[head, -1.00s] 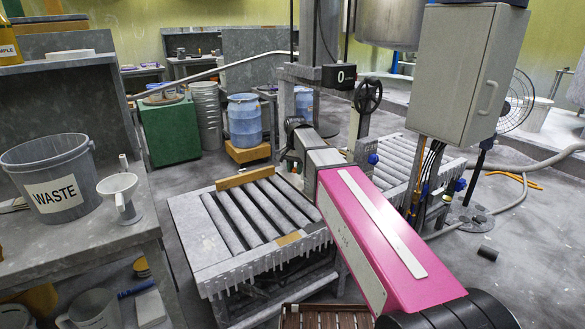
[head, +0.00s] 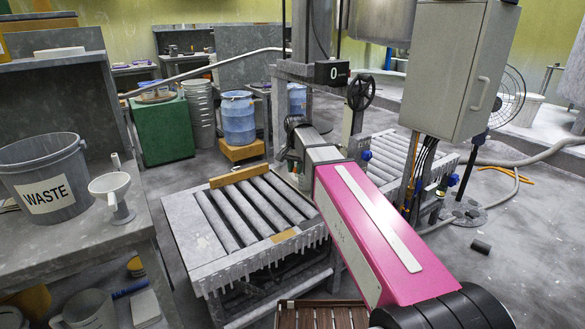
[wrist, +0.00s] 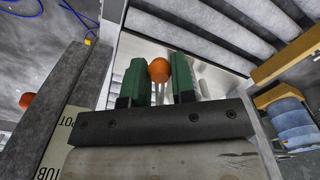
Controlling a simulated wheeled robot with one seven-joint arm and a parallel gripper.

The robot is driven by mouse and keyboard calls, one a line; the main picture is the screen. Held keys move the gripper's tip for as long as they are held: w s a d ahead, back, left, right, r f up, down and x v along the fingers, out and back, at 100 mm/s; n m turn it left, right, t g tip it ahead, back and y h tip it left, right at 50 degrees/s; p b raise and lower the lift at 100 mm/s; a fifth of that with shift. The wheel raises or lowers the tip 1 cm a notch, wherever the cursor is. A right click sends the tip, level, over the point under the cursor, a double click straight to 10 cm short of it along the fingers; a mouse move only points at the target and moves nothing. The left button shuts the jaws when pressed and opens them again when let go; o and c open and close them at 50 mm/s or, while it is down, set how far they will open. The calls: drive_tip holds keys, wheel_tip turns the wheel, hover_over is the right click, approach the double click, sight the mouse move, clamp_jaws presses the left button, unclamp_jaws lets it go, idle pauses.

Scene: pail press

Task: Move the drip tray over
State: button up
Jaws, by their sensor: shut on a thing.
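In the wrist view, my gripper (wrist: 159,82) has its two green fingers closed around a pale, thin stem with an orange knob (wrist: 159,69) on top. Behind the fingers lies a shiny metal sheet or pan (wrist: 222,82), which looks like the drip tray. It is partly hidden by the fingers and the dark gripper bar. I cannot tell whether the knob's stem is joined to it. In the head view, my pink arm reaches away past the roller table, and its end hides the gripper and the tray.
A roller conveyor (head: 245,212) stands left of my arm, with a second one (head: 392,160) behind to the right. A grey control cabinet (head: 455,70) hangs at the right. A blue pail (head: 238,120) stands on a wooden block. A WASTE bucket (head: 45,175) sits on the left bench.

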drive_tip(key=shift+s+d, duration=0.6)
drive_tip(key=shift+d, duration=0.3)
drive_tip(key=d, duration=0.2)
drive_tip(key=s+d, duration=0.1)
drive_tip(key=shift+d, duration=0.55)
drive_tip(key=shift+o, duration=0.6)
drive_tip(key=shift+w+d, duration=0.2)
drive_tip(key=shift+d, duration=1.6)
drive_tip(key=o, duration=0.8)
